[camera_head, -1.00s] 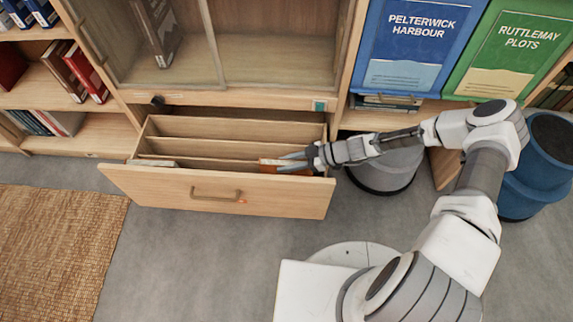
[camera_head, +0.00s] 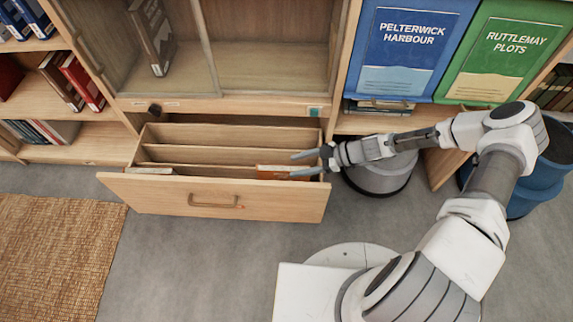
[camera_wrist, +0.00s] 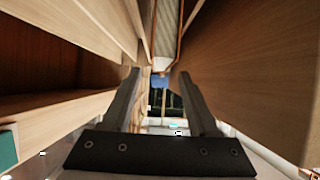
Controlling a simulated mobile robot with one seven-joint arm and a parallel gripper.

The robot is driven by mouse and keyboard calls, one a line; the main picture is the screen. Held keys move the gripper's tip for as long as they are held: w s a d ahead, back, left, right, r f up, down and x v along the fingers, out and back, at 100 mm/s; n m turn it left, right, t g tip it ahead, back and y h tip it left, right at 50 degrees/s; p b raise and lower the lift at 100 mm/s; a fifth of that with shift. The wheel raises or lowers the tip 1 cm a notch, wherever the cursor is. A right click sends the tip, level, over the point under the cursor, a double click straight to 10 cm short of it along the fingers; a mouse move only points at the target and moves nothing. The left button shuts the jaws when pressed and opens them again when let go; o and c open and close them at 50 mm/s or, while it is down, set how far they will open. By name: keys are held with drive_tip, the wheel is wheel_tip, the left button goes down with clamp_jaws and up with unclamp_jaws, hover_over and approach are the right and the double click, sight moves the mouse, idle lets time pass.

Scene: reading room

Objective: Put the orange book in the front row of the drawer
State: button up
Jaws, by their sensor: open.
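The orange book (camera_head: 274,170) lies low in the right part of the open drawer (camera_head: 213,200), in the front row between the front panel and the nearest divider. My gripper (camera_head: 293,164) is open at the book's right end, its fingers spread apart. In the wrist view, the book (camera_wrist: 167,38) shows pale page edges with orange borders, ahead of my open gripper (camera_wrist: 158,74). A wooden wall stands close on each side of it. Whether a finger still touches the book cannot be told.
A pale book (camera_head: 150,171) sits at the left of the drawer's front row. The rows behind look empty. A glass-fronted cabinet (camera_head: 265,65) stands above. A grey round bin (camera_head: 380,177) is right of the drawer, and a woven rug (camera_head: 55,245) lies at left.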

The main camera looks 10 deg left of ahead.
drive_tip(key=p+v, duration=0.1)
drive_tip(key=v, duration=0.5)
drive_tip(key=shift+d, duration=0.2)
